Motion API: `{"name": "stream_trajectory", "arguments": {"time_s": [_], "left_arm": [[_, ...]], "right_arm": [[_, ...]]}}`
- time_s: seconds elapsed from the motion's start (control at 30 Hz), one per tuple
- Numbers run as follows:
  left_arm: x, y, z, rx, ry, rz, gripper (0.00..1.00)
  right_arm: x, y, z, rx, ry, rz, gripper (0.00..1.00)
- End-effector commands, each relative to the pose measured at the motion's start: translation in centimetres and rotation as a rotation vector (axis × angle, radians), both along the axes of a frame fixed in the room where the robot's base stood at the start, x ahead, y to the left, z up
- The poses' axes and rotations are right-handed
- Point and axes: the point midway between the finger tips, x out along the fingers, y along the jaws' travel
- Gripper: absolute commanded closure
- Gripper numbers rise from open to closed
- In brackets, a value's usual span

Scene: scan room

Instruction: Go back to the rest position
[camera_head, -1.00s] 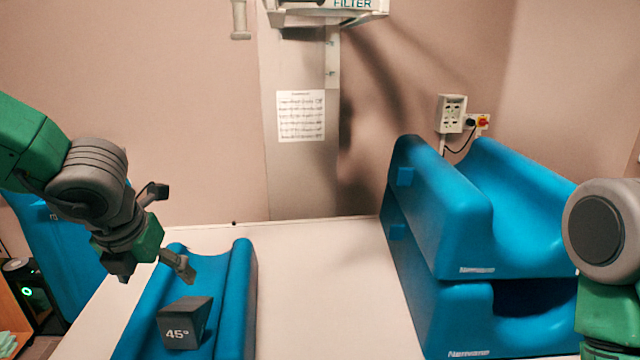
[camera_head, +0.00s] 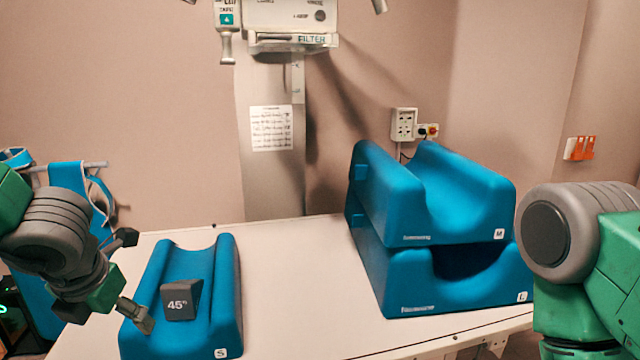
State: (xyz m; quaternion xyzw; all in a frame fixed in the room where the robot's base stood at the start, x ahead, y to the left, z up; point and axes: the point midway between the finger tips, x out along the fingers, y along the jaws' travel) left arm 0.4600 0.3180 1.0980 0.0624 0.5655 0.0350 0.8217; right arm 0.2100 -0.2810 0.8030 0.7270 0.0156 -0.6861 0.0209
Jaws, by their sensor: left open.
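My left gripper (camera_head: 132,277) is at the left, over the left side of the table, with its fingers apart and nothing between them. One finger overlaps the left edge of the small blue cushion marked S (camera_head: 222,285) in the picture; I cannot tell if they touch. A dark wedge marked 45° (camera_head: 181,300) rests in that cushion's hollow. My right arm shows at the right edge, but its gripper is out of view.
Two large blue cushions, M (camera_head: 470,215) on top of L (camera_head: 450,290), stand stacked on the white table (camera_head: 290,270) at the right. The table between them and the small cushion is bare. A column with a filter unit (camera_head: 290,40) rises behind.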

Motion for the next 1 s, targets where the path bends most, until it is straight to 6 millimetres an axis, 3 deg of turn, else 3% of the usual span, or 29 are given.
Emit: {"name": "stream_trajectory", "arguments": {"time_s": [0.27, 0.47, 0.57, 0.7, 0.8, 1.0], "left_arm": [[-1.8, 1.6, -6.1, 0.239, 0.103, -0.367, 0.20], [-4.4, 2.4, -12.2, 0.447, 0.230, -0.819, 0.20], [-7.0, 2.5, -16.5, 0.559, 0.320, -1.177, 0.20], [-12.3, 1.6, -22.5, 0.659, 0.414, -1.786, 0.20], [-16.2, 0.6, -25.4, 0.671, 0.421, -2.152, 0.20], [-23.7, -1.4, -29.0, 0.613, 0.327, -2.732, 0.20]], "right_arm": [[0.1, 0.0, 0.0, 0.000, -0.001, 0.000, 0.53], [0.0, 0.0, 0.0, 0.000, 0.000, 0.000, 0.53], [0.0, 0.0, 0.0, 0.000, 0.000, 0.000, 0.53], [0.0, 0.0, 0.0, 0.000, -0.001, 0.000, 0.53], [0.0, 0.0, 0.0, 0.000, -0.001, 0.000, 0.53], [0.0, 0.0, 0.0, 0.000, -0.001, 0.000, 0.53]]}}
